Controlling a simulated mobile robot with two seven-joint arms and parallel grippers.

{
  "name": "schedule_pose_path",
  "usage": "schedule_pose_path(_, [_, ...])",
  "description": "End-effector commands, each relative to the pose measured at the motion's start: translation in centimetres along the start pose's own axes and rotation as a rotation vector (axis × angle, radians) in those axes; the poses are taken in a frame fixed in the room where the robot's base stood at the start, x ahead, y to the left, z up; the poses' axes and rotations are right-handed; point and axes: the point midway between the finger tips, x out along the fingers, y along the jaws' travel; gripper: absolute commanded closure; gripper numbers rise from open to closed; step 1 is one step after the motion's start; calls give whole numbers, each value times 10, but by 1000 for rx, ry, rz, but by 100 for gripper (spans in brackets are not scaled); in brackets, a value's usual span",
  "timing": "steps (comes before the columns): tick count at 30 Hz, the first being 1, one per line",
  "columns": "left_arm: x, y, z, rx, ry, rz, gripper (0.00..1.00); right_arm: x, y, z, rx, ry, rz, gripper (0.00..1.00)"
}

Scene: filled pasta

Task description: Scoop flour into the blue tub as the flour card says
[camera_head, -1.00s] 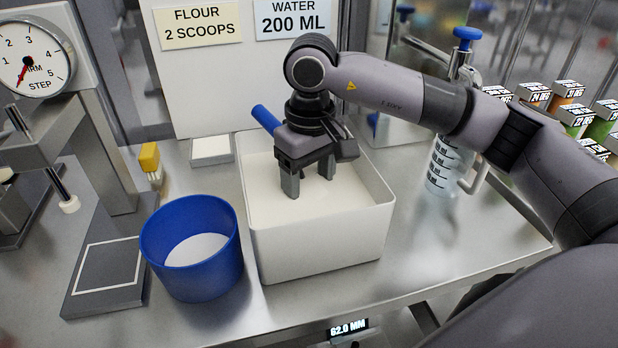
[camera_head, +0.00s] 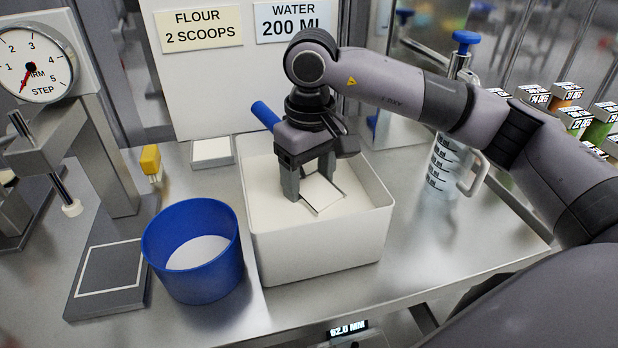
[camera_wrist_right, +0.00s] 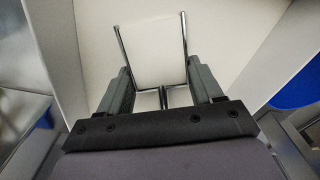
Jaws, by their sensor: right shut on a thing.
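My right gripper (camera_head: 308,186) is shut on the scoop, whose blue handle (camera_head: 265,115) sticks up behind it. The scoop's metal-edged pan (camera_head: 322,193) shows in front of the fingers, filled with white flour, inside the white flour bin (camera_head: 320,255). In the right wrist view the pan (camera_wrist_right: 155,50) looks full and roughly level between the fingers. The blue tub (camera_head: 200,275) stands left of the bin with a white layer inside, either flour or its pale bottom. The flour card (camera_head: 199,27) reads "FLOUR 2 SCOOPS". My left gripper is out of view.
The water card (camera_head: 292,20) reads 200 ML. A clear measuring jug (camera_head: 440,165) stands right of the bin. A dial stand (camera_head: 110,160) is at the left, with a small yellow object (camera_head: 150,160) beside it. Bare counter lies before the tub and bin.

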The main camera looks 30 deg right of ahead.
Motion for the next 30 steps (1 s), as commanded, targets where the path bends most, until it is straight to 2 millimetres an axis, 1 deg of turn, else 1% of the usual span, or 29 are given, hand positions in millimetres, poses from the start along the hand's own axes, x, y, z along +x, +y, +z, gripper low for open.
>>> schedule_pose_path(1, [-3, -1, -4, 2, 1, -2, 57, -8, 0, -1, 0, 3, -1, 82])
schedule_pose_path(8, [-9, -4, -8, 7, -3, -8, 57, -26, 0, -1, 0, 1, -1, 82])
schedule_pose_path(30, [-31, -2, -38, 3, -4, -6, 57, -86, 0, -2, 0, 1, -1, 82])
